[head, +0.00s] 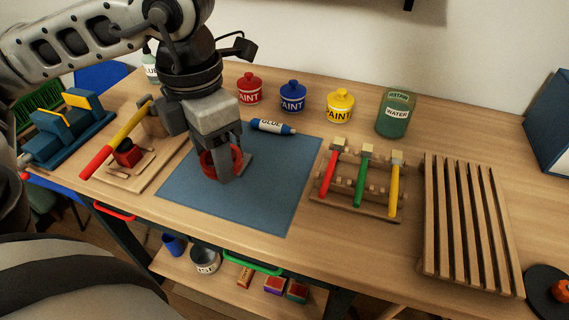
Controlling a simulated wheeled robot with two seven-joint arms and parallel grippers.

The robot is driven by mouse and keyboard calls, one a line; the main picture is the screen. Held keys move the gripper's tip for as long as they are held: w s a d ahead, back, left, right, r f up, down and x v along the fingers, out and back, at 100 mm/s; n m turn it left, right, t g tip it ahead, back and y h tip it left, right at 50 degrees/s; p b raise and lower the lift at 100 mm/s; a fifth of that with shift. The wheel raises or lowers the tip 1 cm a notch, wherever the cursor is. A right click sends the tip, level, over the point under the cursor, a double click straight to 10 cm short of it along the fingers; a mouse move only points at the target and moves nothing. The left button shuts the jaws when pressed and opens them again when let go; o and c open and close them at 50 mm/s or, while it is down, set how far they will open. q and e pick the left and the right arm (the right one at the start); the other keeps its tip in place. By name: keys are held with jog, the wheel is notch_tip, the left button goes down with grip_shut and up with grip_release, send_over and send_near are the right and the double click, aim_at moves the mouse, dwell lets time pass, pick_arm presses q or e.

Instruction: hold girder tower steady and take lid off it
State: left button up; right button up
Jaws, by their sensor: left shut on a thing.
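My left gripper (226,168) points down over the blue mat (270,190). It is shut on a red, rounded thing (208,164) that stands on the mat. The fingers and palm hide much of this thing, so I cannot tell whether it is the girder tower or its lid. A bit of something brownish shows just right of the fingers, mostly hidden. No other tower or separate lid can be made out. My right gripper is not in view.
A glue tube (272,127) lies at the mat's back edge. Red (249,90), blue (292,97) and yellow (340,106) paint pots and a green water jar (395,114) stand behind. A tool rack (345,200) and slatted rack (430,240) stand right. The mat's front right is clear.

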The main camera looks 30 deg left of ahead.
pick_arm(q)
jog(key=w+d+f+p, duration=0.2)
jog(key=w+d+f, duration=0.15)
jog(key=w, duration=0.55)
send_over(285, 180)
jog(key=f, duration=0.5)
jog(key=shift+s+f, duration=0.2)
jog(key=shift+s, duration=0.1)
jog(key=shift+w+f, duration=0.15)
jog(key=shift+f, duration=0.05)
jog(key=f+p, duration=0.1)
jog(key=f, duration=0.2)
jog(key=shift+w, duration=0.2)
jog(key=shift+f, duration=0.3)
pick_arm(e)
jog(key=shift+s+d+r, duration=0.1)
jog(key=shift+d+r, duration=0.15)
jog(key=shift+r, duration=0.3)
pick_arm(q)
jog(key=shift+f, duration=0.2)
jog(key=o, duration=1.1)
jog(key=shift+r, duration=0.1)
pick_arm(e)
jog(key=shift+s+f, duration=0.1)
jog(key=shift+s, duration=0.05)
